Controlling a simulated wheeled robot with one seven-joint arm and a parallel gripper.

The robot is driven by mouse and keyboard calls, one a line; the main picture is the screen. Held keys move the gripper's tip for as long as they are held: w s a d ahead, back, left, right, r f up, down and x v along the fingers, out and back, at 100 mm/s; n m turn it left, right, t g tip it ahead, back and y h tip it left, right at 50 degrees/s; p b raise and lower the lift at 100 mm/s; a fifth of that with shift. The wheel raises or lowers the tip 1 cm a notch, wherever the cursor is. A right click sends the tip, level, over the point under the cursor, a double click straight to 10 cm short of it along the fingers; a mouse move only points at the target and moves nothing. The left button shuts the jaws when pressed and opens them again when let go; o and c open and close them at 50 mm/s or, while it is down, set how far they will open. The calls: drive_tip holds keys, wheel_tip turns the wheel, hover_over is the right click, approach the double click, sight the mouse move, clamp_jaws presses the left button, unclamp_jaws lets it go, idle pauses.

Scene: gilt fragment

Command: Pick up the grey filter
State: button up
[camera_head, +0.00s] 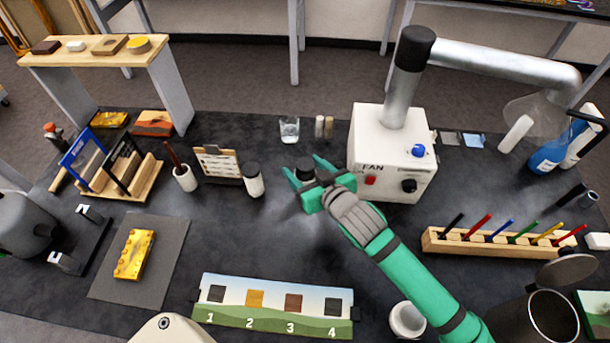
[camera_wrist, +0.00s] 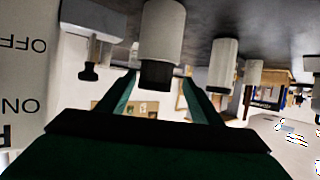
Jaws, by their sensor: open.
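A flat grey square (camera_head: 450,138), which looks like the grey filter, lies on the dark bench just right of the fan box, beside a pale blue square (camera_head: 474,140). I cannot make out the grey square in the wrist view. My gripper (camera_head: 305,168) is open, left of the fan box and well away from the grey square. A white jar with a black lid (camera_wrist: 162,45) shows between its fingers in the wrist view, upside down; I cannot tell whether they touch it.
The white fan box (camera_head: 375,140) with its duct stands between my gripper and the grey square. A glass beaker (camera_head: 289,130) and small vials (camera_head: 324,127) stand behind the gripper. A pen rack (camera_head: 490,242) stands at right.

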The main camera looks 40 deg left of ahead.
drive_tip(key=shift+w+d+f+x, duration=0.1)
drive_tip(key=shift+f+x, duration=0.05)
drive_tip(key=shift+x, duration=0.7)
drive_tip(key=shift+w+d+f+x, duration=0.1)
drive_tip(key=shift+x, duration=0.75)
drive_tip(key=shift+w+d+f+x, duration=0.1)
drive_tip(key=shift+f+x, duration=0.05)
drive_tip(key=shift+x, duration=0.7)
drive_tip(key=c, duration=1.1)
